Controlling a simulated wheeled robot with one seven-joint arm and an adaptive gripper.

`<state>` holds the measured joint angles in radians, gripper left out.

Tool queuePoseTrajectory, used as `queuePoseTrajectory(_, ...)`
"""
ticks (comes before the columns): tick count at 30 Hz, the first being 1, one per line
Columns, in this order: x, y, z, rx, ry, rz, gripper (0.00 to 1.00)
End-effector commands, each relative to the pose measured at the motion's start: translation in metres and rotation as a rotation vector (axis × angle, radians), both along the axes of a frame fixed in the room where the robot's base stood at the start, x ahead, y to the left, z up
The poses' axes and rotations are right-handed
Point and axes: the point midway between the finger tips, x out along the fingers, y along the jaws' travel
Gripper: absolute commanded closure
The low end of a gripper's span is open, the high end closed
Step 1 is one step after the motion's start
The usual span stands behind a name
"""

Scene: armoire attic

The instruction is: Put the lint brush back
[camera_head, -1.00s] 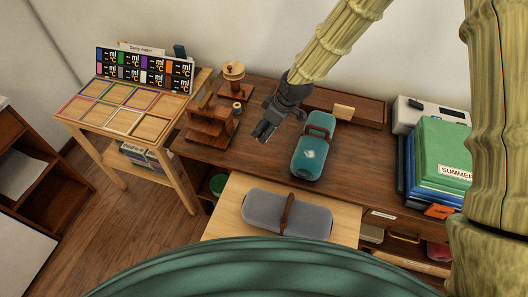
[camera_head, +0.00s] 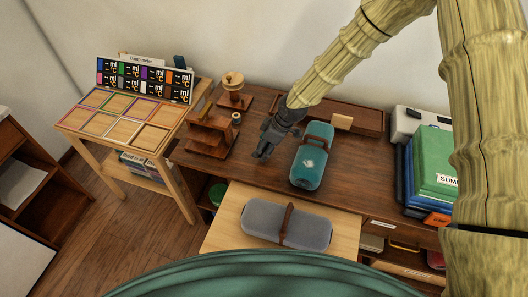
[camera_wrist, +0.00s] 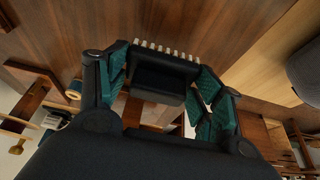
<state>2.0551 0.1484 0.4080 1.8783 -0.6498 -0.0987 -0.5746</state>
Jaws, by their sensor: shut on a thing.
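My gripper (camera_head: 263,152) is over the dark wooden desk, between the small wooden rack and the teal case. In the wrist view my gripper (camera_wrist: 162,95) has its dark green finger pads on either side of a black block with a row of pale bristles, which looks like the lint brush (camera_wrist: 158,82). The brush is gripped between the pads. In the head view the brush cannot be told apart from the dark fingers. The wooden rack (camera_head: 210,136) stands left of my gripper.
The teal case (camera_head: 312,160) lies close right of my gripper. A grey case (camera_head: 287,222) lies on the pale pulled-out board (camera_head: 222,238) in front. A long wooden tray (camera_head: 355,118) is at the back. Stacked folders (camera_head: 432,160) stand right. A small table (camera_head: 118,122) stands left.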

Motion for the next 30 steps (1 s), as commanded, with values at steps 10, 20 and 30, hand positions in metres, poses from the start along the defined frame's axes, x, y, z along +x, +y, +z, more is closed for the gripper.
queuePoseTrajectory(10, 0.000, 0.000, -0.034, -0.001, 0.001, -0.001, 0.56)
queuePoseTrajectory(20, 0.000, 0.000, -0.040, 0.000, -0.001, 0.000, 0.56)
queuePoseTrajectory(30, 0.000, 0.000, -0.042, 0.000, 0.000, 0.000, 0.12)
